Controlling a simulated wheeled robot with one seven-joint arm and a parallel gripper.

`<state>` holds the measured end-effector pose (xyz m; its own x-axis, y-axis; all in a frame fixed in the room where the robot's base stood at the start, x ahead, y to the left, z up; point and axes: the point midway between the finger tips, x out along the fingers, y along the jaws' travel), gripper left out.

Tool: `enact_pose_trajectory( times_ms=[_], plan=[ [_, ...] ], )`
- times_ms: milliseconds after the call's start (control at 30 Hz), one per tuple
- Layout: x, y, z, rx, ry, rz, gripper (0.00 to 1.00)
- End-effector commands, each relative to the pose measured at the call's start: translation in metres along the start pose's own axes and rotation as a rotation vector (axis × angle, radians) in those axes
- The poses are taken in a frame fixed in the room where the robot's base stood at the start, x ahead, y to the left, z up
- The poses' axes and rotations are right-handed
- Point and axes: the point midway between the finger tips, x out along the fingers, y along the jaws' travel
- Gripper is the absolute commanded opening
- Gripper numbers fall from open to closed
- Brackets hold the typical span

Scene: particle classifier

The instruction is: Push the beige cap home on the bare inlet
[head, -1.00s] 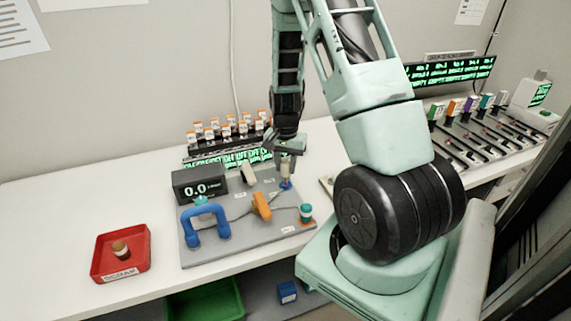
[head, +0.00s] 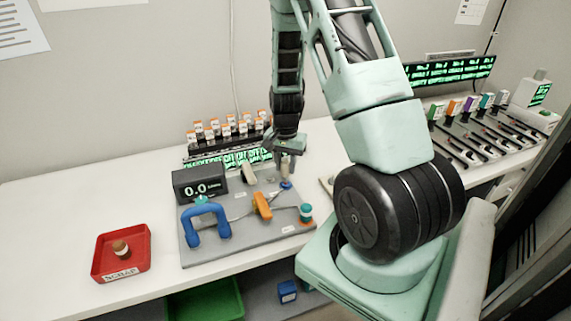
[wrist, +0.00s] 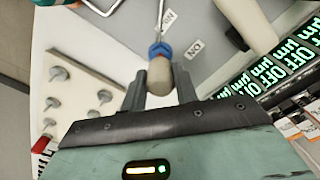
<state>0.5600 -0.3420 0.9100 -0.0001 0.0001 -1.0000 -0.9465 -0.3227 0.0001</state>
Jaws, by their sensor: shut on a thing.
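My gripper (head: 288,161) is over the right back part of the grey board (head: 203,254), pointing down. In the wrist view its two fingers (wrist: 161,91) are shut on the beige cap (wrist: 159,77). A blue ring (wrist: 160,50) sits just past the cap's far end, in line with it. In the head view the beige cap (head: 286,172) is upright, right over the blue ring (head: 286,185). The inlet itself is hidden by the cap and ring, so I cannot tell how deep the cap sits.
An orange handle (head: 262,206), a blue arch (head: 194,229), a teal-topped part (head: 306,211) and a display reading 0.0 (head: 194,187) are on the board. A red scrap tray (head: 103,275) holds a brown-topped piece. Orange-capped vials (head: 229,125) stand behind.

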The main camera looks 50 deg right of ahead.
Motion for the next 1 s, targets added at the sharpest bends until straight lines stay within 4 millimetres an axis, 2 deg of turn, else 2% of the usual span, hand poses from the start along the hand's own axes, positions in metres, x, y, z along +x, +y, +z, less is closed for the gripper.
enact_pose_trajectory(
  times_ms=[467,1000],
  plan=[
    [0.000,0.000,0.000,0.009,0.000,0.000,0.07],
    [0.013,0.000,0.000,0.009,0.000,0.000,0.07]
  ],
)
